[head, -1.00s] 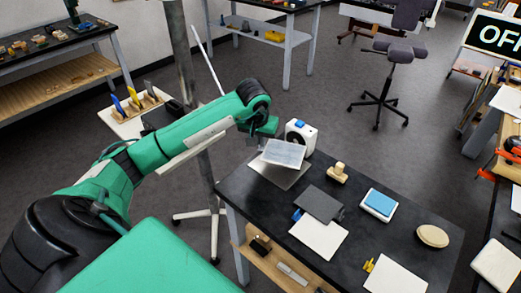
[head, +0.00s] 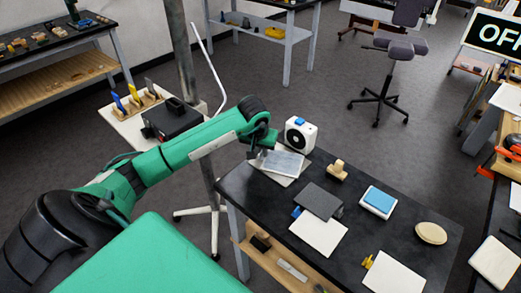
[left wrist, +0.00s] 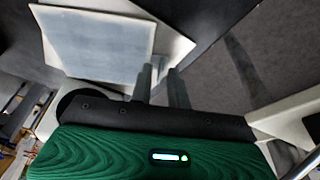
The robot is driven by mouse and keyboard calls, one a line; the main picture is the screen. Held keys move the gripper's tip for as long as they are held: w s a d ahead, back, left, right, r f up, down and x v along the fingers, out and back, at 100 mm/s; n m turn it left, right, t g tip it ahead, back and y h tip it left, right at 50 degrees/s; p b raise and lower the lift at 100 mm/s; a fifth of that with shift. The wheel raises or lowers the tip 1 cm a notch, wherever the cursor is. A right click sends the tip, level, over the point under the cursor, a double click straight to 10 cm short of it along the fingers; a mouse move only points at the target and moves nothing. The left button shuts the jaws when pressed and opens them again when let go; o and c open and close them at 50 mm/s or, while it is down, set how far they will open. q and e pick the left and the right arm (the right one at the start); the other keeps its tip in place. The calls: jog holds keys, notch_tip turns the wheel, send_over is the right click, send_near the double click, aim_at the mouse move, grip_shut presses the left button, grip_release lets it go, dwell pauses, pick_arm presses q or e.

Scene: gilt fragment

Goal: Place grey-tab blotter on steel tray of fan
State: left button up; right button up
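The blotter (head: 281,164) is a pale grey sheet with a white border. It lies over the steel tray (head: 288,181) in front of the white fan (head: 301,134), at the far left corner of the black table. In the left wrist view the blotter (left wrist: 97,42) covers much of the paler tray (left wrist: 180,47). My left gripper (head: 258,151) is at the blotter's left edge. In the left wrist view its fingers (left wrist: 161,86) stand apart beside the blotter's corner, with a gap between them. The grey tab is not clearly visible. My right gripper is out of view.
On the black table (head: 258,205) are a wooden stamp (head: 337,171), a dark grey sheet (head: 318,201), white sheets (head: 320,236), a blue pad (head: 379,201) and an oval wooden piece (head: 431,233). A tool rack (head: 137,102) stands behind my left arm.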

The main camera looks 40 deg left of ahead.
pick_arm(q)
jog(key=shift+o, duration=0.2)
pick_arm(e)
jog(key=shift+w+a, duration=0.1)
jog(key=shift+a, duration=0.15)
pick_arm(q)
jog(key=shift+r, duration=0.1)
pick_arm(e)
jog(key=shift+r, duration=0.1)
